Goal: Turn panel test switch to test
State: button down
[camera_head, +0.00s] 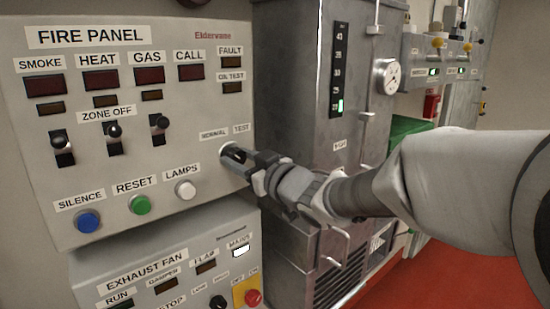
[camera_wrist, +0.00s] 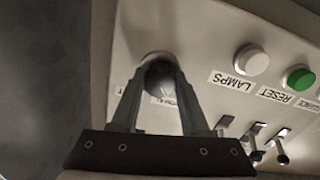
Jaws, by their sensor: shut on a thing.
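The fire panel (camera_head: 200,110) is a beige box at the left of the head view. Its test switch (camera_head: 232,154) is a dark rotary knob at the right edge, under the labels NORMAL (camera_head: 214,135) and TEST (camera_head: 241,128). My gripper (camera_head: 243,162) is at this switch with its fingers shut on the knob. In the wrist view the knob (camera_wrist: 158,74) sits between the two fingertips. The fingers and gripper body hide part of the knob and its labels, so I cannot tell which position it points to.
The panel also has the white LAMPS button (camera_head: 186,189), the green RESET button (camera_head: 139,204) and the blue SILENCE button (camera_head: 88,221). Several zone toggles are at the left. An exhaust fan panel (camera_head: 160,270) is below. A grey metal cabinet (camera_head: 300,110) stands close at the right.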

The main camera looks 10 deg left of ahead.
jog(key=shift+m+p, duration=0.3)
jog(key=m+p, duration=0.3)
jog(key=shift+r+m, duration=0.15)
jog(key=shift+m, duration=0.25)
jog(key=m+p, duration=0.3)
jog(key=m, duration=0.1)
jog(key=shift+m, duration=0.3)
jog(key=m+p, duration=0.3)
jog(key=m, duration=0.1)
jog(key=shift+p, duration=0.35)
jog(key=m+p, duration=0.2)
jog(key=m, duration=0.2)
jog(key=shift+m+p, duration=0.3)
jog(key=shift+p, duration=0.1)
jog(key=shift+c, duration=2.1)
grip_release()
